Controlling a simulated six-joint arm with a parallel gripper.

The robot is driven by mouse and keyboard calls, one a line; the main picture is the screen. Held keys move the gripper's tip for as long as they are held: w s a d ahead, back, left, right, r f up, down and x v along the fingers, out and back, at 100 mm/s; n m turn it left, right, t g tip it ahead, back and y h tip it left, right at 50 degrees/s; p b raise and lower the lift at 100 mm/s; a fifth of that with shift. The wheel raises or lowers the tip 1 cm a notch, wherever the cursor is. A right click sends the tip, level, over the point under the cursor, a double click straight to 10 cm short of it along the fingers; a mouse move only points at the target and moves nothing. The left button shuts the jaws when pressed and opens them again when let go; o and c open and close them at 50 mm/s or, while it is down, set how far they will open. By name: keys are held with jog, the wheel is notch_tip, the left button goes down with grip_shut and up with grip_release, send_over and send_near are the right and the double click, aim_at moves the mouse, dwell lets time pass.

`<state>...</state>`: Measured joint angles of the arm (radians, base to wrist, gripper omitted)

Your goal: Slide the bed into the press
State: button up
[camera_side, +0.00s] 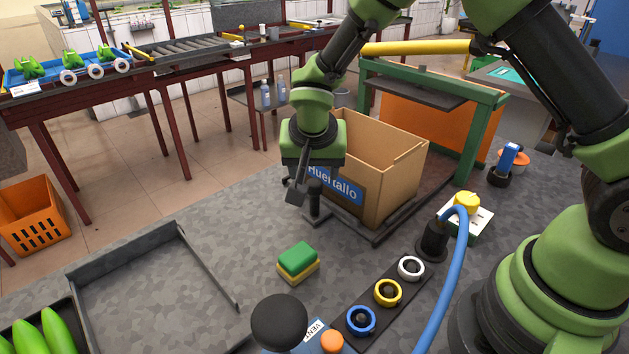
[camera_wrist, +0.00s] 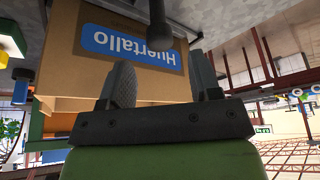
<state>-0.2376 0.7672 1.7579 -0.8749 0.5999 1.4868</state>
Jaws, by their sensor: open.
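The bed is a low dark metal frame (camera_side: 376,237) on the grey surface, with a cardboard box standing on it. A short dark upright handle (camera_side: 314,204) is at its near left corner; the handle also shows in the wrist view (camera_wrist: 158,22). The press (camera_side: 486,112) is a green frame with a dark plate under its top, behind and right of the box. My gripper (camera_side: 304,190) is open, pointing down at the handle. In the wrist view the handle lines up with the gap between the fingers; I cannot tell whether it is between them. Nothing is gripped.
The cardboard box (camera_side: 398,180) has a blue label and stands close to my gripper. A green and yellow sponge (camera_side: 298,262) lies in front. A panel with coloured rings (camera_side: 387,293) and a blue hose (camera_side: 455,275) are nearer right. A grey tray (camera_side: 150,290) is at the left.

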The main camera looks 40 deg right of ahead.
aim_at(315, 182)
jog(key=x, duration=0.5)
grip_shut()
